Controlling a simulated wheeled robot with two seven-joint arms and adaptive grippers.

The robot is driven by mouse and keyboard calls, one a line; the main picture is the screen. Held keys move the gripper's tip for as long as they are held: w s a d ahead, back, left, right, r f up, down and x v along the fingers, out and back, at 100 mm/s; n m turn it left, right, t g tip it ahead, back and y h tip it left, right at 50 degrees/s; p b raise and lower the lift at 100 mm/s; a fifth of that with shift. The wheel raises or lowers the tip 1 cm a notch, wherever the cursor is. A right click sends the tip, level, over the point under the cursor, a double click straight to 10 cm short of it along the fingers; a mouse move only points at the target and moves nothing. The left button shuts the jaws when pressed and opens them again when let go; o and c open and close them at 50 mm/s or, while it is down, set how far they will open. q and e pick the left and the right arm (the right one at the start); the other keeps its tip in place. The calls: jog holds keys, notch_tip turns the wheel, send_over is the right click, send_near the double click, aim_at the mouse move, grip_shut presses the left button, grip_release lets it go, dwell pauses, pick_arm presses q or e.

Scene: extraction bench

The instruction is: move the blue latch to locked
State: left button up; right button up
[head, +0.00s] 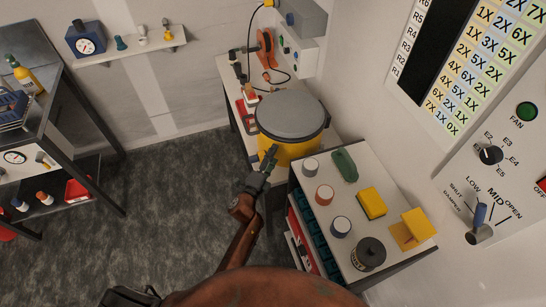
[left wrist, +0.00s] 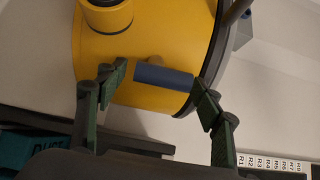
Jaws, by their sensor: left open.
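The blue latch (left wrist: 163,76) is a short blue bar on a stub on the side of the yellow drum (left wrist: 150,28) in the left wrist view. It lies nearly level in the picture. My left gripper (left wrist: 160,86) is open, with one green finger to the left of the latch and the other by its right end. I cannot tell whether either finger touches it. My right gripper is not in view.
A white-topped cart (head: 325,256) with jars, yellow blocks and a green item stands right of the drum. The wall panel (head: 510,175) with knobs and a blue damper lever (head: 480,215) is at far right. Open grey floor (head: 160,200) lies left of my arm.

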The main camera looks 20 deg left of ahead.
pick_arm(q)
jog(key=shift+s, duration=0.1)
jog(key=s+a, duration=0.2)
jog(key=s, duration=0.9)
jog(key=shift+s+a, duration=0.15)
jog(key=shift+s, duration=0.15)
jog(key=s+a+f+n+g+y, duration=0.1)
jog(key=s+a+f+n+g, duration=0.3)
jog(key=f, duration=0.9)
jog(key=s+a+f+n+g+y, duration=0.1)
jog(key=s+f+n, duration=0.1)
jog(key=s+f, duration=0.75)
jog(key=s+a+f+n+g+y, duration=0.1)
jog(key=s+a+f+n+g, duration=0.2)
jog(key=f, duration=1.3)
jog(key=s+a+f+n+g, duration=0.1)
jog(key=s+f+n+g, duration=0.15)
jog(key=s+f, duration=0.6)
jog(key=s+a+f+n+g, duration=0.25)
jog(key=s+f, duration=0.25)
jog(key=s, duration=0.6)
jog(key=s+a+f+n+g, duration=0.1)
jog(key=s+f+n+g, duration=0.1)
jog(key=s, duration=0.8)
jog(key=s+a+f+n+g, duration=0.1)
jog(key=s+f+n+g, duration=0.1)
jog(key=s, duration=0.8)
jog(key=shift+s+f+n+y, duration=0.3)
jog(key=shift+s+f+n, duration=0.15)
jog(key=shift+f, duration=0.5)
